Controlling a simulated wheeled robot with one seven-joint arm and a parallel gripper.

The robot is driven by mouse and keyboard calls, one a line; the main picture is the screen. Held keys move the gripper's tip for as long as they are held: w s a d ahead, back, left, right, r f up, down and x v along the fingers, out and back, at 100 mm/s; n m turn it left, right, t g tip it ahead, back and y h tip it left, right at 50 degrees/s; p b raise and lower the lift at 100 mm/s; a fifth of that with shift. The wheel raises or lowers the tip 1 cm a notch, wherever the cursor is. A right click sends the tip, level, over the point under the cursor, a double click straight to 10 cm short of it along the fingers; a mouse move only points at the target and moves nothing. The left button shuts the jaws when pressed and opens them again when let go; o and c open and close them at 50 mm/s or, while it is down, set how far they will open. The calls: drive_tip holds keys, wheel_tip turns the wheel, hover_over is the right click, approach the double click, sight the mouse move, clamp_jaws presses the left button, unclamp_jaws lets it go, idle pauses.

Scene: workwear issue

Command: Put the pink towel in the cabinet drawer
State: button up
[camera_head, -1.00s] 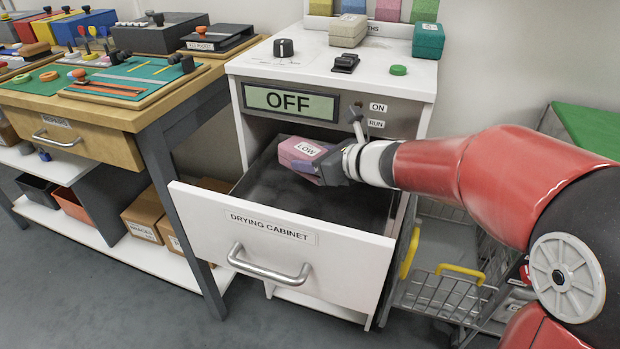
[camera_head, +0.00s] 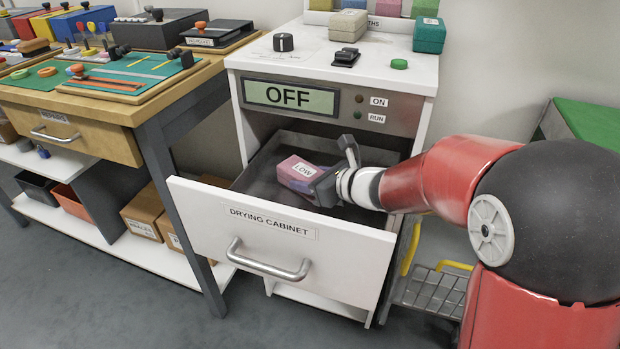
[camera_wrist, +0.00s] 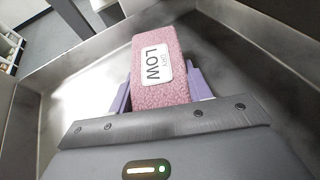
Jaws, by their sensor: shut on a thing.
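The pink towel (camera_head: 297,174) is a folded block with a white label reading "LOW". My gripper (camera_head: 318,186) is shut on it, inside the open drawer (camera_head: 270,222) of the drying cabinet. In the wrist view the pink towel (camera_wrist: 161,82) sits between the two purple fingers of my gripper (camera_wrist: 162,88), with the drawer's grey floor and walls around it. I cannot tell whether the towel touches the drawer floor. The drawer is pulled well out, and the cabinet display (camera_head: 289,98) reads "OFF".
The cabinet top (camera_head: 290,62) holds a black knob, a black switch, a green button and folded towels. A wooden workbench (camera_head: 150,105) stands on the left. A wire basket cart (camera_head: 435,290) stands on the right, close to the drawer.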

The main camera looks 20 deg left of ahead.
drive_tip(key=o, duration=1.1)
drive_tip(key=shift+f, duration=0.1)
drive_tip(key=shift+c, duration=0.2)
drive_tip(key=shift+d+r, duration=0.2)
drive_tip(key=shift+r, duration=0.1)
drive_tip(key=v, duration=1.1)
drive_tip(key=shift+s+d, duration=0.2)
drive_tip(key=shift+s, duration=0.05)
